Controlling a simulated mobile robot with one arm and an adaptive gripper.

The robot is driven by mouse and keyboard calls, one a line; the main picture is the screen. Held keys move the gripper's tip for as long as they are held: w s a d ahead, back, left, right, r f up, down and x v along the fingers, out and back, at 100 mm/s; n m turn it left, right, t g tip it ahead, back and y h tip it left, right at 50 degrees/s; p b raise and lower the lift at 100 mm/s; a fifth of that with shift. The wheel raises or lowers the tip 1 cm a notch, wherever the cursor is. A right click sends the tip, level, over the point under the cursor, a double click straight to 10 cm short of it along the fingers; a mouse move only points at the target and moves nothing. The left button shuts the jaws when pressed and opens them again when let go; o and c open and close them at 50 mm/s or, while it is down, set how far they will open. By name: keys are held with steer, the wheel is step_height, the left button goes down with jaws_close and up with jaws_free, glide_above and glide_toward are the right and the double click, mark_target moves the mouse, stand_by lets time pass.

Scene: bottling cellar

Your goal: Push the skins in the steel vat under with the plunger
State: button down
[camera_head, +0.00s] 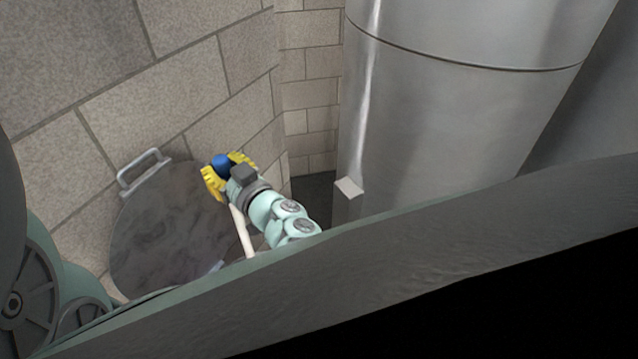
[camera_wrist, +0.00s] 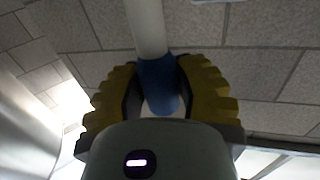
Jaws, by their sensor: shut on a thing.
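My gripper (camera_head: 227,172), with yellow ribbed fingers, is shut on the blue grip of a pale pole, which I take for the plunger (camera_head: 242,232). In the head view the pole runs down from the gripper, and its lower end is hidden behind my own body. In the wrist view the pole (camera_wrist: 149,28) and its blue end (camera_wrist: 159,85) sit between both fingers. A round, dark grey mottled surface (camera_head: 165,235) with a metal handle at its upper left edge lies left of the gripper. I cannot tell if it is the vat's inside or a lid. No skins are distinguishable.
A block wall (camera_head: 190,75) stands close behind the gripper and the round surface. Large steel tanks (camera_head: 450,110) fill the right side. A narrow dark gap of floor (camera_head: 313,188) shows between wall and tank.

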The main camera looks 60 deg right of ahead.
steer(key=b, duration=0.6)
glide_above(245, 230)
step_height(245, 230, down, 7)
steer(key=shift+w+d+f+b, duration=0.2)
steer(key=shift+w+f+b, duration=0.3)
steer(key=shift+f+b, duration=0.35)
steer(key=shift+w+f+b, duration=0.1)
steer(key=shift+f+b, duration=4.15)
steer(key=shift+f, duration=1.15)
steer(key=shift+r, duration=0.1)
step_height(245, 230, up, 12)
steer(key=p, duration=1.1)
steer(key=shift+p, duration=0.35)
